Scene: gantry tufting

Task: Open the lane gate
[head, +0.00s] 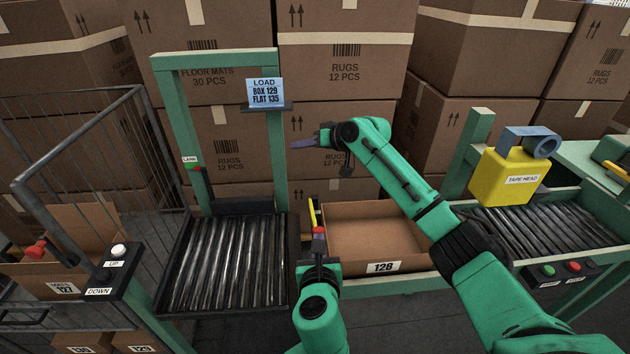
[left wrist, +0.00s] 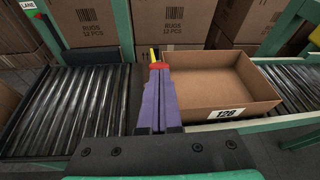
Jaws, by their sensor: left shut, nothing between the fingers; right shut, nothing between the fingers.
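The lane gate (head: 313,212) shows as a narrow yellow bar with a red part at its near end, between the left roller bed and the open carton 128. In the left wrist view the yellow bar (left wrist: 154,53) and the red part (left wrist: 158,66) lie straight beyond my fingertips. My left gripper (head: 319,240) is shut and empty, its purple fingers right at the red part; I cannot tell if they touch. They hide much of the gate. My right gripper (head: 303,143) is shut and empty, raised in front of the stacked cartons, well above the gate.
Carton 128 (head: 375,237) stands open just right of the gate. The roller bed (head: 235,262) at left is empty. A green frame carries a LANE label (head: 189,159) and a LOAD sign (head: 265,92). A yellow tape head (head: 508,178) stands over the right rollers. A wire cage (head: 90,170) is at left.

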